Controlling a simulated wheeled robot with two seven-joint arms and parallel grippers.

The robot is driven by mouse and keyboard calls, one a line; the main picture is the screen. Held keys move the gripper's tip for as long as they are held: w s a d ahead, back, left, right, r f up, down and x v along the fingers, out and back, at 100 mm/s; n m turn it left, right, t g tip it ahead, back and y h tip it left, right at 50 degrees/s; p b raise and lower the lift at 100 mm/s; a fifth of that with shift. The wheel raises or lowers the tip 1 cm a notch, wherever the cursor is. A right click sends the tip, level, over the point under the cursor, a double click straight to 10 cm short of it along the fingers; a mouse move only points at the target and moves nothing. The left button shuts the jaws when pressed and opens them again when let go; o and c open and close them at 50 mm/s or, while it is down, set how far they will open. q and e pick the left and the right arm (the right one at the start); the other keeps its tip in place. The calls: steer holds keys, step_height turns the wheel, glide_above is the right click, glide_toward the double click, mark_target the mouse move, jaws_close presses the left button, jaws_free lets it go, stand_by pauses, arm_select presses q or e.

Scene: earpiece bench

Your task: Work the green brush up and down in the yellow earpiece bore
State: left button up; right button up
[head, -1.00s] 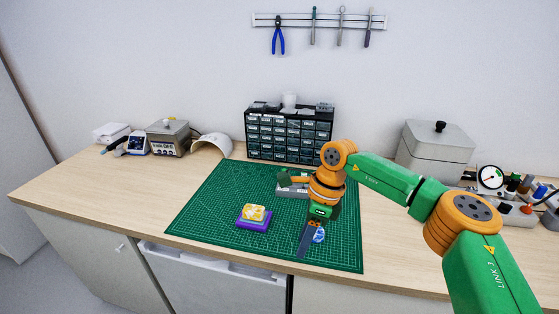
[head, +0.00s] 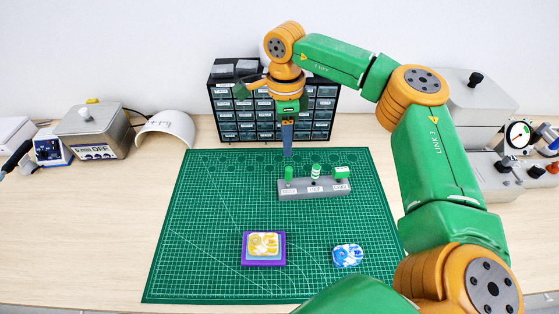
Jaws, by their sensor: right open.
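The yellow earpiece (head: 263,244) sits on a purple block (head: 248,261) on the front part of the green mat. Its bore is too small to make out. A grey rack (head: 298,193) at the back of the mat holds three upright tools with green on them: a left one (head: 289,174), a striped middle one (head: 316,171) and a wider right one (head: 341,171). I cannot tell which is the brush; the labels are too small to read surely. My right gripper (head: 288,150) is open and empty, pointing down just above and behind the left tool. My left gripper is out of view.
A blue and white earpiece (head: 348,255) lies on the mat (head: 200,230), right of the purple block. A drawer cabinet (head: 235,127) stands behind my right gripper. A lidded grey box (head: 483,98) and a gauge (head: 518,134) stand at the right. The mat's left part is clear.

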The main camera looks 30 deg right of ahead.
mark_target(289, 168)
steer(key=f+b, duration=0.2)
steer(key=f, duration=0.1)
steer(key=f+b, duration=0.5)
steer(key=f, duration=0.1)
steer(key=shift+s+d+f, duration=0.2)
steer(key=shift+s, duration=0.15)
steer(key=shift+s+r, duration=0.2)
steer(key=shift+s, duration=0.05)
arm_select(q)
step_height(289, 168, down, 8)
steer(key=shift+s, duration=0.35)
arm_select(e)
steer(key=shift+w, duration=0.1)
jaws_close()
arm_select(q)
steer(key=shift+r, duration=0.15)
arm_select(e)
steer(key=shift+r+p, duration=3.9)
steer(key=shift+r, duration=0.2)
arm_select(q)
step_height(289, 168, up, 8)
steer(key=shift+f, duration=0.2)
arm_select(e)
steer(key=shift+f, duration=0.1)
